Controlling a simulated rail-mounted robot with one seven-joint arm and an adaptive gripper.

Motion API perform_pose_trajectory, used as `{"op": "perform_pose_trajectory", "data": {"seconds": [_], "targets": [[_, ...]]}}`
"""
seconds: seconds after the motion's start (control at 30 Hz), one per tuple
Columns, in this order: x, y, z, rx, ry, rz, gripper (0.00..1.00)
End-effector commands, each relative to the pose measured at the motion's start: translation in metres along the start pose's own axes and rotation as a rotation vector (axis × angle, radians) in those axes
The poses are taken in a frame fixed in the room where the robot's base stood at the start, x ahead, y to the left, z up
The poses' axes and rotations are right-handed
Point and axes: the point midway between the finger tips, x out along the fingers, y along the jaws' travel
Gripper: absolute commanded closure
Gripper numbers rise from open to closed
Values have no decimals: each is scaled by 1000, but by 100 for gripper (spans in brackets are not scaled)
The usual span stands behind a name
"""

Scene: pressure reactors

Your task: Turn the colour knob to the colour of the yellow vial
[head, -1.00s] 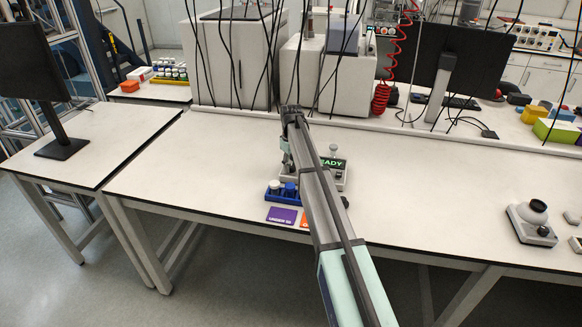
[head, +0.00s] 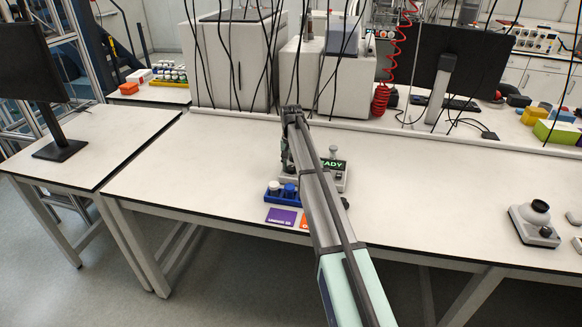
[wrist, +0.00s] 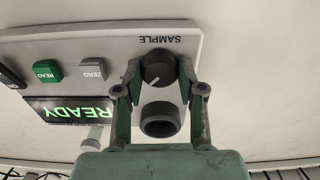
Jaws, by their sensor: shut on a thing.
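In the wrist view a dark round knob (wrist: 157,66) with a pale pointer line sits on the light grey panel of an instrument (wrist: 60,47). The word SAMPLE appears upside down beside it. My gripper (wrist: 160,76) has one finger on each side of the knob and is shut on it. A dark hollow ring or socket (wrist: 160,118) lies between the fingers, nearer my palm. In the head view my gripper (head: 287,162) is at the instrument (head: 334,178), largely hidden by my arm. I cannot pick out a yellow vial for certain.
A blue rack (head: 272,195) with white- and blue-capped vials stands beside the instrument. The wrist view shows a green READY display (wrist: 67,110) and buttons. The bench left of the rack is clear.

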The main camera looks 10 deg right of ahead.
Motion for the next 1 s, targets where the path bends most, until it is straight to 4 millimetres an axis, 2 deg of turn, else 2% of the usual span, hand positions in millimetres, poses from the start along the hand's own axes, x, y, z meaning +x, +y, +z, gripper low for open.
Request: {"op": "perform_pose_trajectory", "data": {"seconds": [0.4, 1.0], "targets": [[2, 1, 1, 254, -3, 2, 96], [1, 1, 1, 312, -3, 2, 96]]}}
